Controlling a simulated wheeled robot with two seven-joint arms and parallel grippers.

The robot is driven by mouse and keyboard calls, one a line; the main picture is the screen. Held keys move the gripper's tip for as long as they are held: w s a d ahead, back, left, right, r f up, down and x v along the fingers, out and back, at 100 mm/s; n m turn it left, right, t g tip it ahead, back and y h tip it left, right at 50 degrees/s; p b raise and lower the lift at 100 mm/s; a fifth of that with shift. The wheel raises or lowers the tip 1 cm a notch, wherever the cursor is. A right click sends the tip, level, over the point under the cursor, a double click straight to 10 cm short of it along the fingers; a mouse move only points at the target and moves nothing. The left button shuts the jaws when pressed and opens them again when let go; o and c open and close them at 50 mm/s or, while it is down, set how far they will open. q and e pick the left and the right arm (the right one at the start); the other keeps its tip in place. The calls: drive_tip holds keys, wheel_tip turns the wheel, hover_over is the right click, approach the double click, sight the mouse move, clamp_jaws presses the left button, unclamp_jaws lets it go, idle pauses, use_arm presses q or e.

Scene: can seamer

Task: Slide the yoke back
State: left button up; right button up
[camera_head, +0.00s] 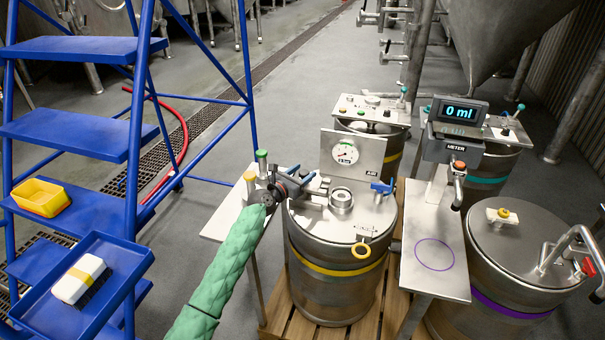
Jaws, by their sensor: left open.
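A steel keg (322,272) with a yellow band stands in the middle. On its lid is a round metal fitting (341,200), with a flat metal piece (317,192) at its left that looks like the yoke. My left gripper (304,186), on the green-sleeved arm, is open at the left end of the flat piece. Whether its fingers touch or straddle the piece is too small to tell. My right gripper is not in view.
A side table (223,222) with yellow- and green-topped posts is by my left wrist. A gauge panel (352,158) rises behind the lid. A meter (459,112) and a table with a purple circle (436,285) stand right. Blue steps (75,128) stand left.

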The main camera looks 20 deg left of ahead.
use_arm(q)
drive_tip(key=v, duration=0.7)
drive_tip(key=shift+b, duration=0.35)
drive_tip(key=shift+s+a, duration=0.1)
drive_tip(key=shift+a, duration=0.05)
